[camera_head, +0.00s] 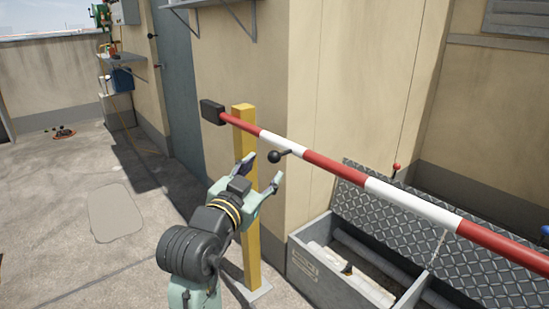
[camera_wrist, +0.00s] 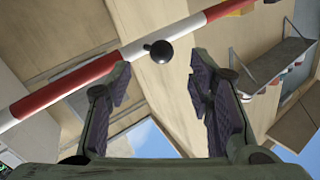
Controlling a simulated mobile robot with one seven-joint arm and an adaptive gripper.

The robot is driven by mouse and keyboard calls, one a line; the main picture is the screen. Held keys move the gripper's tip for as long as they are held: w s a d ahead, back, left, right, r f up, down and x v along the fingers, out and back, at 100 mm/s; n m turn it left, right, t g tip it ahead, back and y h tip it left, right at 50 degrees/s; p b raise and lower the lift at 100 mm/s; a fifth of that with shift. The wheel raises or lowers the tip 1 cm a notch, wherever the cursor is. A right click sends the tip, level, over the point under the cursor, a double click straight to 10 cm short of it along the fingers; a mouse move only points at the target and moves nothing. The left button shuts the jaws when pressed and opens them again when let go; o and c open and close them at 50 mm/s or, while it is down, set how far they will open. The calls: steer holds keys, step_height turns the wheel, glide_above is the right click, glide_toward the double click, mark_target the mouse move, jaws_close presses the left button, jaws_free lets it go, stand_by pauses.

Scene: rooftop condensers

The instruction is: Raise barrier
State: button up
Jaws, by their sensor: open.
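The barrier is a red and white striped pole (camera_head: 331,167) lying across the view, sloping down to the right, with a dark block (camera_head: 212,112) at its left end. A yellow post (camera_head: 247,200) carries it near that end. A black ball knob (camera_head: 275,156) sticks out from the pole just right of the post. My gripper (camera_head: 264,169) is open and empty, with its fingertips close to the knob. In the wrist view the knob (camera_wrist: 160,51) lies ahead of the gap between the fingers (camera_wrist: 160,82), in front of the pole (camera_wrist: 70,80); it looks clear of both fingers.
A grey metal box (camera_head: 318,282) with its checker-plate lid (camera_head: 450,235) raised stands below the pole at right. The beige wall (camera_head: 245,70) is close behind the post. A blue item (camera_head: 122,79) sits on a far shelf. The concrete floor at left is mostly clear.

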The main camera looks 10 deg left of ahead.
mark_target(271, 160)
steer(key=x, duration=0.8)
steer(key=shift+p, duration=0.35)
steer(key=shift+c, duration=0.2)
steer(key=shift+a, duration=0.1)
jaws_close()
